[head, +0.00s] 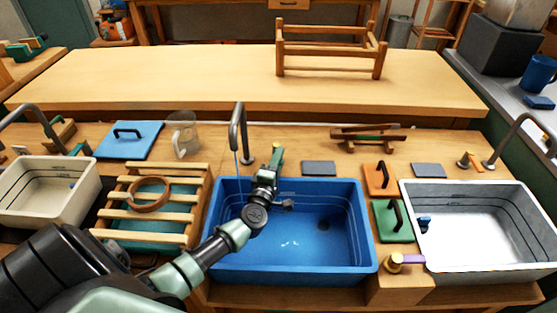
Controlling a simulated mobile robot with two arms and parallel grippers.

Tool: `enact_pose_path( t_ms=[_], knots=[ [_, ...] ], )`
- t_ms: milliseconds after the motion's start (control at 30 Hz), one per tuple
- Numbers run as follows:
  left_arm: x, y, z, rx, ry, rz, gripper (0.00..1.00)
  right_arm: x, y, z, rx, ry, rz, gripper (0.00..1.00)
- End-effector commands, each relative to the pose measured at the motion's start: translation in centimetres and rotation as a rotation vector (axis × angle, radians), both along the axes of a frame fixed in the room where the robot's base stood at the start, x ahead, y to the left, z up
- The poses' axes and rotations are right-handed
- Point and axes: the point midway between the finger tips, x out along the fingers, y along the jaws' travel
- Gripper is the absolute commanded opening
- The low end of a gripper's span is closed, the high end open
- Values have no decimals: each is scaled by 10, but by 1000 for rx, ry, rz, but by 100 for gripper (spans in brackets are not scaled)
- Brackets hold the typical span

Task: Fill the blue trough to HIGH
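The blue trough (367,250) stands in the middle of the bench, with dark level lines on its inner walls. A dark curved spout (239,122) stands behind it, and a thin blue stream falls from it into the trough. Glints show low inside; I cannot read the water level against the lines. A dark round spot, perhaps the drain, shows on the floor. My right gripper is not in view.
A white trough (543,222) stands right and a cream trough (18,172) left. A slatted wooden rack (190,172) is left of the blue trough. Orange (379,179) and green (392,221) handled boards lie between the blue and white troughs. A purple-handled lever (408,259) is at the front.

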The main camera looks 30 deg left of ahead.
Motion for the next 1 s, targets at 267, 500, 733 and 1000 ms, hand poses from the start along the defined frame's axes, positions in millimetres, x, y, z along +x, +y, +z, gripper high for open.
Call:
enact_pose_path(
  t_ms=[267, 500, 733, 1000],
  knots=[
    [0, 0, 0, 0, 0, 0, 0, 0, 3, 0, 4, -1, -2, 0],
    [-1, 0, 0, 0, 1, 0, 0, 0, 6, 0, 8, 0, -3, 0],
    [-1, 0, -1, 0, 1, 0, 0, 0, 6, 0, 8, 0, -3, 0],
    [-1, 0, -1, 0, 1, 0, 0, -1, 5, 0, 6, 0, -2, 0]
  ],
)
